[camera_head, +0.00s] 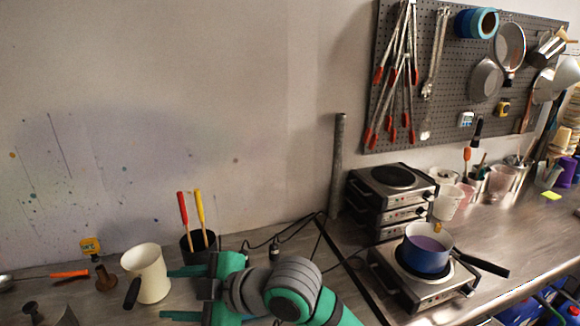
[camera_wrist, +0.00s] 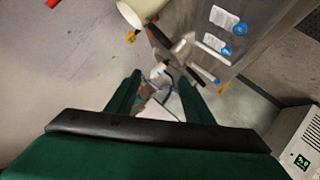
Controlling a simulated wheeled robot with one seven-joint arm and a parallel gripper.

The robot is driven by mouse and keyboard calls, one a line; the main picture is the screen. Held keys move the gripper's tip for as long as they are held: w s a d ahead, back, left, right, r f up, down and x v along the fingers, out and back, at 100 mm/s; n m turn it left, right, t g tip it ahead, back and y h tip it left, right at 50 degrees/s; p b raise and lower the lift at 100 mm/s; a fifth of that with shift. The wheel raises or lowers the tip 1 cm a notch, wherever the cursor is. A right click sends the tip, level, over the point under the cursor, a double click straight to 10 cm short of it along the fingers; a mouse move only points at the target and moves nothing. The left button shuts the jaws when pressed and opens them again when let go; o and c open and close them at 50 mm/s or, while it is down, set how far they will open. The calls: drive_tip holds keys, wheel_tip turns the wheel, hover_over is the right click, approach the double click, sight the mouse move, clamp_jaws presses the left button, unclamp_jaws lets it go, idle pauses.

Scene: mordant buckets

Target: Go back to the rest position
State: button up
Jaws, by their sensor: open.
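My gripper (camera_head: 186,294) is in the lower middle of the head view, with its two green fingers pointing left. The fingers are apart and nothing is between them. A cream jug (camera_head: 149,273) with a black handle stands just left of the fingertips, apart from them as far as I can tell. In the wrist view my gripper (camera_wrist: 160,88) shows as two spread green fingers. Part of a cream vessel (camera_wrist: 140,12) shows at the top of that view.
A black pot (camera_head: 199,244) with red and yellow handled tools stands behind my gripper. A blue pan (camera_head: 428,249) sits on a hotplate (camera_head: 410,285) at right. Stacked hotplates (camera_head: 391,198) stand behind it. A pegboard (camera_head: 437,75) with hanging tools is on the wall.

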drive_tip(key=w+d+r+m+t+y, duration=0.1)
drive_tip(key=w+r+m+t+y, duration=0.3)
drive_tip(key=m+t, duration=0.65)
drive_tip(key=d+f+m+t+h, duration=0.4)
drive_tip(key=f+m+h, duration=0.1)
drive_tip(key=f+m, duration=0.25)
drive_tip(key=s+d+f+m+h, duration=0.3)
drive_tip(key=f+m+h, duration=0.1)
drive_tip(key=f, duration=0.3)
drive_tip(key=s+d+f+m+h, duration=0.3)
drive_tip(key=s+d+f+h, duration=0.15)
drive_tip(key=f, duration=0.25)
drive_tip(key=s+d+f+n+g+h, duration=0.1)
drive_tip(key=s+d+f, duration=0.2)
drive_tip(key=s, duration=0.5)
drive_tip(key=s+d+f+n+g+h, duration=0.1)
drive_tip(key=s+d+f, duration=0.2)
drive_tip(key=s, duration=0.6)
drive_tip(key=s+d+f+g+h, duration=0.1)
drive_tip(key=s+d+f, duration=0.2)
drive_tip(key=s+f, duration=0.3)
drive_tip(key=s, duration=0.3)
drive_tip(key=shift+s+n, duration=0.25)
drive_tip(key=shift+n, duration=0.15)
